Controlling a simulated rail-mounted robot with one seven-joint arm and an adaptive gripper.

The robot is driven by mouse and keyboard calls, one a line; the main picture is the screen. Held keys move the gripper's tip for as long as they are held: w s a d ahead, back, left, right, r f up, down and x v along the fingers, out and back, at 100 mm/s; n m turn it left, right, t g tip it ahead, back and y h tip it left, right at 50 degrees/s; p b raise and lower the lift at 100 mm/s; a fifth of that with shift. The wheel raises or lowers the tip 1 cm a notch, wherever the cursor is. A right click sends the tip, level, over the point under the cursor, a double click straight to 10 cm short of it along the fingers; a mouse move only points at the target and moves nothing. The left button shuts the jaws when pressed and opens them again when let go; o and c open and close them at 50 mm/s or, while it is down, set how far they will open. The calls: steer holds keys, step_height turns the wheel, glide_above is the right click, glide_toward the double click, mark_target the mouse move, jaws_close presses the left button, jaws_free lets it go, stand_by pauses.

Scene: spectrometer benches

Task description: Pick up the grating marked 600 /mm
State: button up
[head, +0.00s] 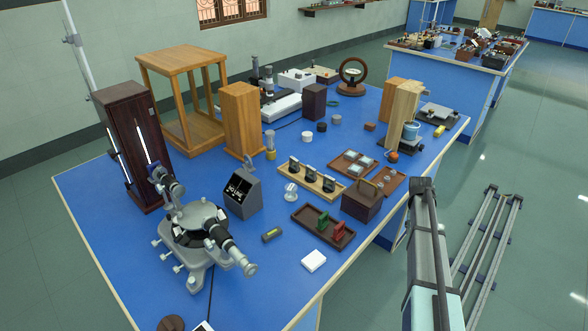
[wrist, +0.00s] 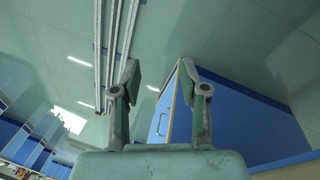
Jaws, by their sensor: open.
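My gripper (wrist: 159,78) shows in the wrist view, its two fingers apart with nothing between them. Past the fingers are the floor and a blue bench side; no grating shows there. In the head view, a light wooden rack (head: 330,191) on the blue bench holds a few dark upright pieces. Behind it to the right, an open brown case (head: 338,166) holds several pale square plates. Either may hold gratings, but no 600 /mm marking is readable. My gripper is not visible in the head view.
A spectrometer (head: 195,225) stands at the front left of the bench. A brown tray (head: 312,231) with a green and a red piece, a dark box with a handle (head: 362,202) and a white block (head: 314,260) lie near the rack. Tall wooden blocks (head: 241,122) stand behind.

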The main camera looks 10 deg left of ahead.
steer(key=w+d+r+t+b, duration=0.1)
steer(key=w+d+r, duration=0.1)
steer(key=w+r, duration=0.55)
steer(key=w+d+r+t, duration=0.1)
steer(key=w+d+r, duration=0.3)
steer(key=r, duration=0.6)
step_height(320, 180, up, 15)
steer(key=n+g+y+p, duration=0.1)
steer(key=n+y, duration=0.2)
steer(key=n, duration=0.9)
glide_above(294, 159)
steer(key=s+d, duration=0.2)
steer(key=f+p, duration=0.1)
steer(key=f, duration=0.3)
steer(key=w+a+f+p, duration=0.1)
steer(key=f, duration=0.3)
steer(key=f+p, duration=0.1)
steer(key=f, duration=0.2)
steer(key=shift+w+a+f, duration=0.25)
steer(key=shift+f, duration=0.15)
steer(key=shift+w+a+f+p, duration=0.15)
steer(key=shift+f+p, duration=0.2)
steer(key=shift+f, duration=0.5)
steer(key=shift+w+f+p, duration=0.1)
steer(key=shift+f+p, duration=0.3)
steer(key=shift+f, duration=0.45)
steer(key=shift+w+a+f+p, duration=0.15)
steer(key=shift+f+p, duration=0.2)
steer(key=shift+f, duration=0.5)
jaws_close()
